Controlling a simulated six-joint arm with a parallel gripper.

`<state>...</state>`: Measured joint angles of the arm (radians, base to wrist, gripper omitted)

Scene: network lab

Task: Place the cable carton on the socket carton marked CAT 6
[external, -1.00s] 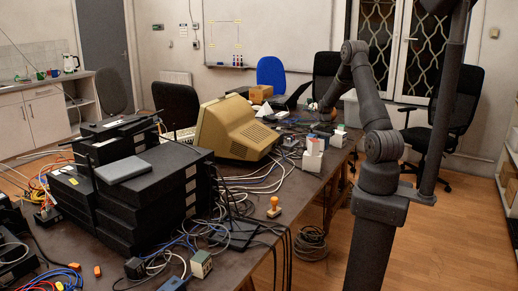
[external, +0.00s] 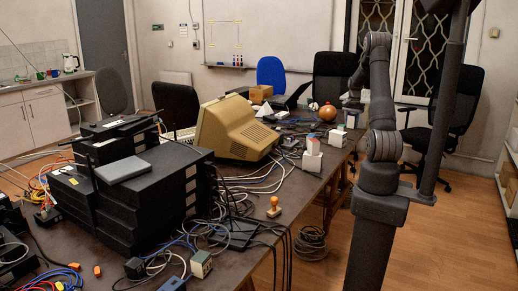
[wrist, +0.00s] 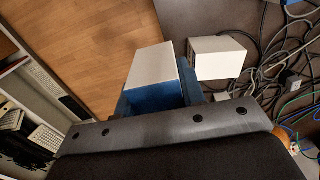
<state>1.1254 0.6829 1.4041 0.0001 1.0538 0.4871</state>
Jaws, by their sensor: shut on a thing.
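In the wrist view, my gripper (wrist: 158,100) is shut on a carton (wrist: 152,66) with a white top and a blue side. I take it to be the cable carton. Beside it, a white carton (wrist: 221,57) stands apart on the table; no marking on it is readable. In the external view, small white cartons stand near the table's right edge, a nearer group (external: 312,160) and one farther back (external: 337,138). Which of them is marked CAT 6 is too small to tell. My gripper and its load are mostly hidden behind my arm there.
Dark cables (wrist: 275,60) lie on the table right of the white carton in the wrist view. An orange round object (external: 327,112) stands farther back on the table. A beige monitor (external: 235,130) stands to the left. Wood floor lies beyond the table edge.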

